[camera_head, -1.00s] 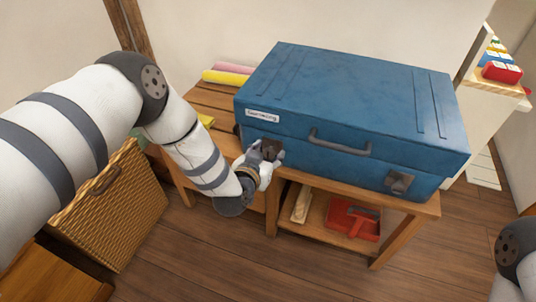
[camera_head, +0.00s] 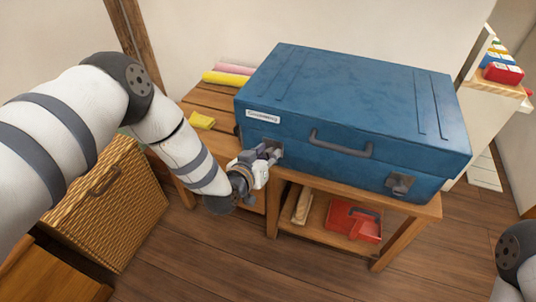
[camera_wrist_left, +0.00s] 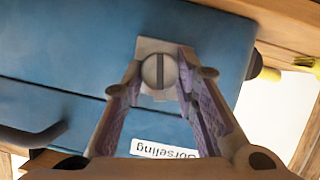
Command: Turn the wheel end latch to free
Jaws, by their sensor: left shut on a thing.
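The blue case (camera_head: 350,95) lies flat on a wooden bench, with a handle and two metal latches on its front. My left gripper (camera_head: 272,153) is at the left-hand latch, just below the white label, and hides most of it. In the left wrist view this latch (camera_wrist_left: 158,70) is a pale plate with a round, slotted knob. The left gripper's fingers (camera_wrist_left: 160,85) are on either side of the knob and shut on it. The right-hand latch (camera_head: 400,184) stands clear. My right gripper is out of view.
The bench (camera_head: 420,210) has a lower shelf with a red dustpan (camera_head: 352,222) on it. A wicker basket (camera_head: 110,210) stands at the left, below my left arm. The floor in front is clear.

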